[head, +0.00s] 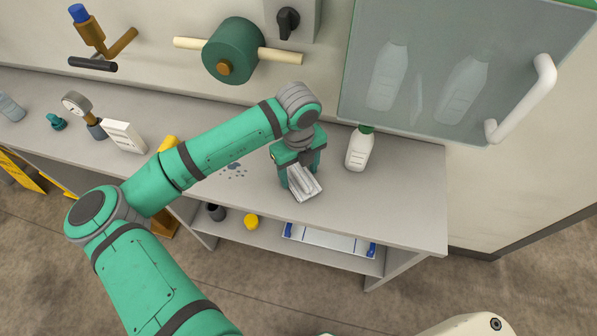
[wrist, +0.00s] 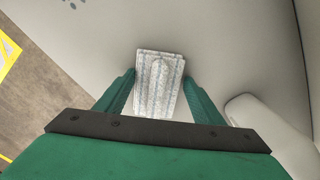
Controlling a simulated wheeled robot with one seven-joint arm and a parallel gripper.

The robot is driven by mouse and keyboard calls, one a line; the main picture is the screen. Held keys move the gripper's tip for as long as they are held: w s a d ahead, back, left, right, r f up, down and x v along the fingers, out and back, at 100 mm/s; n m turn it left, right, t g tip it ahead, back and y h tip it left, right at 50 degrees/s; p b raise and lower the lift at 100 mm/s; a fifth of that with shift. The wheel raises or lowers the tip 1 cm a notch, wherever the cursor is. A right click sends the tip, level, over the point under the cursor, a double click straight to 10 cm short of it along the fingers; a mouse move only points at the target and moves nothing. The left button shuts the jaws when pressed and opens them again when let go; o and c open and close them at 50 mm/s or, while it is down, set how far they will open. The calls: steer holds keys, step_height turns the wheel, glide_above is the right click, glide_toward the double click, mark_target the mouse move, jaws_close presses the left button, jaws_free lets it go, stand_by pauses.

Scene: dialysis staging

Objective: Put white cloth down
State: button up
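The white cloth (head: 304,184) is a folded, ridged grey-white bundle at the front part of the grey bench, left of a white bottle. In the wrist view the cloth (wrist: 159,85) lies between the two green fingers, with its sides against the fingertips. My gripper (head: 301,175) points down over the bench and is closed about the cloth; its fingers (wrist: 159,80) also show in the wrist view. I cannot tell whether the underside of the cloth touches the bench top.
Blue-grey droplets (head: 235,171) lie on the bench (head: 400,205) left of my gripper. The white bottle (head: 359,150) with a green cap stands close right, under a glass-fronted cabinet (head: 440,75) with a white handle. The front right bench top is clear. A shelf below holds a tray (head: 328,241).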

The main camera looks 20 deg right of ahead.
mark_target(298, 171)
steer(key=shift+s+a+f, duration=0.1)
steer(key=shift+a+f, duration=0.2)
steer(key=shift+f, duration=0.3)
steer(key=shift+r, duration=0.55)
step_height(298, 171, up, 12)
steer(key=shift+r, duration=0.15)
steer(key=shift+d, duration=0.1)
